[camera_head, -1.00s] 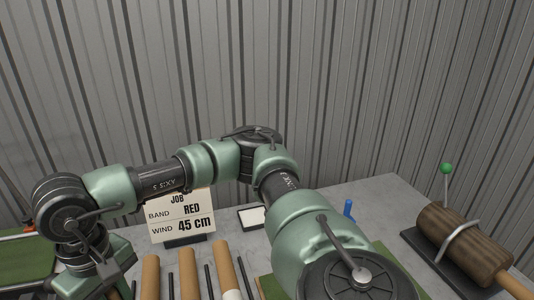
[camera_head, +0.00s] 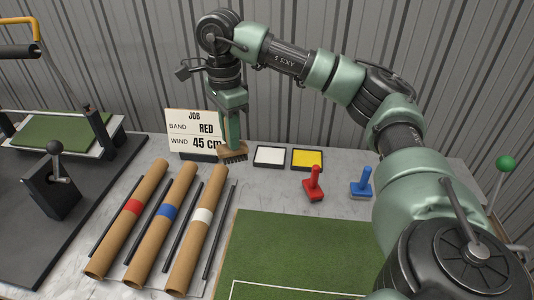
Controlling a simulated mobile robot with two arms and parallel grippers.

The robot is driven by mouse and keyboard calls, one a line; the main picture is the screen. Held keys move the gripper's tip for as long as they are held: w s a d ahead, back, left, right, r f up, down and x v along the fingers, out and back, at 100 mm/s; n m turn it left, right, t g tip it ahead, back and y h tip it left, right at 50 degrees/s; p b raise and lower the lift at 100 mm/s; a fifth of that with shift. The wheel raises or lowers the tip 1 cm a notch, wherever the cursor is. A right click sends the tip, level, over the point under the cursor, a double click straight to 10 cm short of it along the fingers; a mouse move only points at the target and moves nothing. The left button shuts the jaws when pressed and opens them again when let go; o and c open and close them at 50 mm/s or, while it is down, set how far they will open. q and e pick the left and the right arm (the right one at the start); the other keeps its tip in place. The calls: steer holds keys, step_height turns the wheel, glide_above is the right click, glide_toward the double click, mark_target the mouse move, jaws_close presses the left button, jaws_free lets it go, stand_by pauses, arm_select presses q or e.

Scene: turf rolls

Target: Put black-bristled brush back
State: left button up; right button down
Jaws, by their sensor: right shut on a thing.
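My right gripper (camera_head: 233,143) points down at the back of the table, in front of the job card. It is shut on a brush (camera_head: 237,154) with a light wooden body and dark bristles pointing down. The bristles are close to the tabletop, just left of a white pad in a black frame; I cannot tell whether they touch the table. My left gripper is not in view.
The job card (camera_head: 190,131) reads band RED, wind 45 cm. A white pad (camera_head: 269,156) and yellow pad (camera_head: 307,159) lie right. Banded tubes (camera_head: 199,226) lie left of a green turf (camera_head: 285,255).

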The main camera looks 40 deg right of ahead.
steer(key=w+d+m+b, duration=0.1)
steer(key=d+m+b, duration=0.2)
steer(key=d+m, duration=0.85)
steer(key=shift+a+f+m+b, duration=0.1)
steer(key=shift+f+m+b, duration=0.4)
steer(key=shift+f, duration=2.75)
steer(key=shift+a+f+m+b, duration=0.1)
steer(key=shift+f+m+b, duration=0.45)
steer(key=shift+f, duration=2.65)
steer(key=shift+a+f+m+b, duration=0.15)
steer(key=shift+f+b, duration=0.6)
steer(key=shift+f, duration=2.5)
steer(key=shift+s+f, duration=0.1)
steer(key=c, duration=1.3)
jaws_free()
steer(key=shift+o, duration=0.2)
